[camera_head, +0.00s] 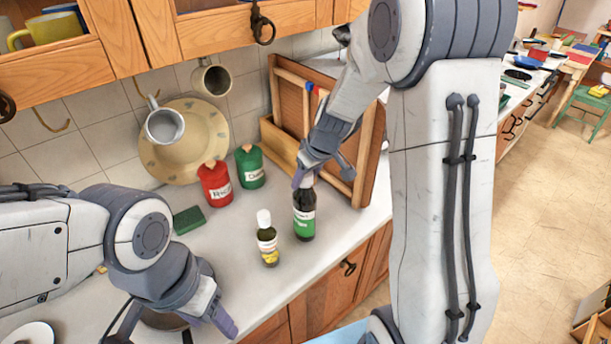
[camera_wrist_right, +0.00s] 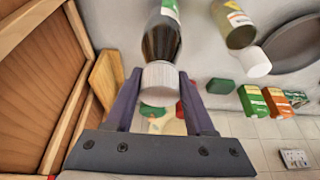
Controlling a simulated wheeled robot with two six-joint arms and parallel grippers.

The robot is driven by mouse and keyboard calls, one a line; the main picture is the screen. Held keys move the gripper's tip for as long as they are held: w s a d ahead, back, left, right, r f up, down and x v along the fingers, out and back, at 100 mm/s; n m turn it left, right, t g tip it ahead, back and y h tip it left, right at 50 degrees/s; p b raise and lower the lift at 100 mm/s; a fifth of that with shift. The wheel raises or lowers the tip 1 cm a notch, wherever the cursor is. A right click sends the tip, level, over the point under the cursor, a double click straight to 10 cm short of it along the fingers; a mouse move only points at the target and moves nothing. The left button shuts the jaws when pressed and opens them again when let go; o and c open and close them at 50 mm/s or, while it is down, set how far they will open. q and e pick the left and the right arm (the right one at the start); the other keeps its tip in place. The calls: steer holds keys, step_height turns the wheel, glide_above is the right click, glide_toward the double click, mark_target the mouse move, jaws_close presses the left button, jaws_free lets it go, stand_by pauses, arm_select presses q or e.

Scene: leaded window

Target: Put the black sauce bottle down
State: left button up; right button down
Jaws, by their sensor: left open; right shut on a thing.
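The black sauce bottle (camera_head: 304,222), dark with a green and white label, is upright at the front of the counter. My right gripper (camera_head: 303,178) is shut on its white cap from above; the cap (camera_wrist_right: 160,75) also shows between the fingers in the right wrist view. The bottle's base is at or very near the counter top; I cannot tell whether it touches. My left gripper (camera_head: 225,322) is open and empty, low at the counter's front edge to the left.
A smaller white-capped bottle (camera_head: 267,245) stands just left of the black one. Red (camera_head: 215,185) and green (camera_head: 250,167) canisters stand behind, with a green sponge (camera_head: 188,220) to their left. A wooden rack (camera_head: 335,125) stands behind my right gripper.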

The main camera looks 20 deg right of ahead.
steer(key=shift+f, duration=0.15)
steer(key=shift+c, duration=1.3)
jaws_free()
